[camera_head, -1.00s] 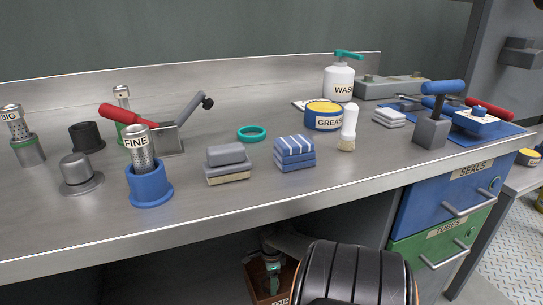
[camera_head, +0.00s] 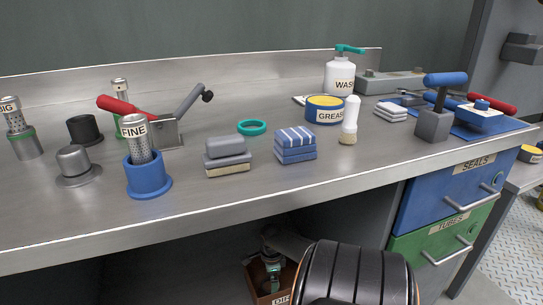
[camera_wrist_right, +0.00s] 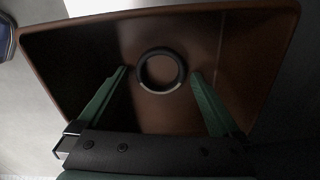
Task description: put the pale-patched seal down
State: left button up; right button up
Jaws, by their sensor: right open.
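The pale-patched seal (camera_wrist_right: 147,84) is a dark ring with a pale stretch along its lower edge. In the right wrist view it is inside a brown bin (camera_wrist_right: 262,40), between my right gripper's fingertips. My right gripper (camera_wrist_right: 159,71) is open, with a gap showing between each green finger and the ring. I cannot tell whether the ring rests on the bin floor. In the head view my right gripper (camera_head: 272,268) is low at the bin (camera_head: 259,284) below the bench, and the seal is hidden there. My left gripper is not in view.
The steel bench (camera_head: 225,195) above holds a green ring (camera_head: 252,127), folded cloths (camera_head: 295,145), a grey block brush (camera_head: 227,155), a grease tub (camera_head: 325,109) and a blue cup (camera_head: 148,178). Blue (camera_head: 420,205) and green drawers (camera_head: 410,243) stand right of the bin. The bin walls surround my right fingers.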

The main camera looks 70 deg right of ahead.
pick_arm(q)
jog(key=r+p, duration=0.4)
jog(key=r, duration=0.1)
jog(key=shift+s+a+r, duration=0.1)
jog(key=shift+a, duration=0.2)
pick_arm(e)
notch_tip(320, 180, up, 8)
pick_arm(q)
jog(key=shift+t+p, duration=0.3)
